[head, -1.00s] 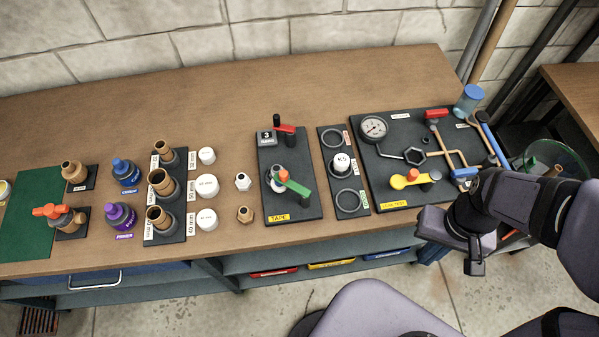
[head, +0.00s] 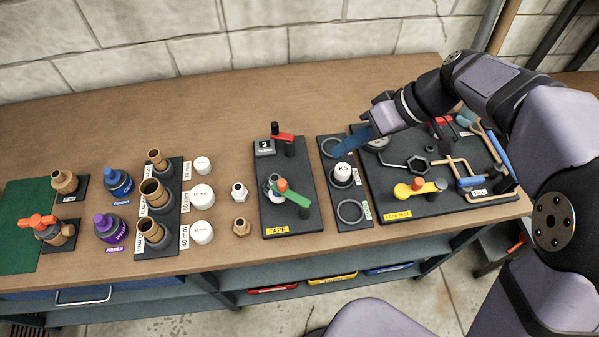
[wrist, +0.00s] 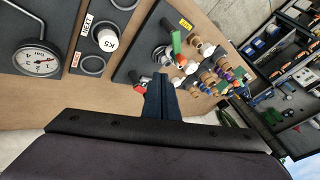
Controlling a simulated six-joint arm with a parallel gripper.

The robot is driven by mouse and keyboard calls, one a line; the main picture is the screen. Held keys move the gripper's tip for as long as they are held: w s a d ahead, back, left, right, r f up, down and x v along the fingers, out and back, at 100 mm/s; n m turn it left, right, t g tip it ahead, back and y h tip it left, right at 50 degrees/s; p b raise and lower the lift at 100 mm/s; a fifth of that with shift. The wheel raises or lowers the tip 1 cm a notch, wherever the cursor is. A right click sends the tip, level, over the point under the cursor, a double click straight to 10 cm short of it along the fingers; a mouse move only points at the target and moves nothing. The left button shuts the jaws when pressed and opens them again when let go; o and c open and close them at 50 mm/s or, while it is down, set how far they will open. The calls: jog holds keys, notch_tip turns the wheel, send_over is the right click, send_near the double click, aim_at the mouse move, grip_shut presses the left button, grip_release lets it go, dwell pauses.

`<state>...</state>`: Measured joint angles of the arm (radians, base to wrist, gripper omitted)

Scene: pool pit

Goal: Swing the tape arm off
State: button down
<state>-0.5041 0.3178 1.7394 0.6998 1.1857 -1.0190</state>
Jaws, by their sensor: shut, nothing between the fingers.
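The tape board (head: 265,215) is a dark panel with a yellow TAPE label, in the middle of the bench. On it a green arm (head: 299,199) with an orange knob (head: 282,185) reaches from a grey and white roll or spindle (head: 270,184) to a dark post. The green arm also shows in the wrist view (wrist: 176,42). My gripper (head: 343,143) has blue fingers, shut and empty, above the K5 panel, to the right of and apart from the green arm.
A red lever (head: 283,136) and a counter reading 3 (head: 264,148) sit at the tape board's back. The K5 panel (head: 360,190) and gauge board (head: 430,205) lie right. Fittings and bottles (head: 119,183) stand left. The bench behind is clear.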

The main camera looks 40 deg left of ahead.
jog(key=shift+n, duration=0.4)
jog(key=shift+s+f, duration=0.1)
jog(key=p, duration=0.5)
send_near(288, 196)
jog(key=w+a+f, duration=0.2)
jog(key=a+f, duration=0.1)
jog(key=a, duration=0.1)
jog(key=shift+s+a+f, duration=0.25)
jog(key=shift+s+a, duration=0.1)
jog(key=shift+s, duration=0.25)
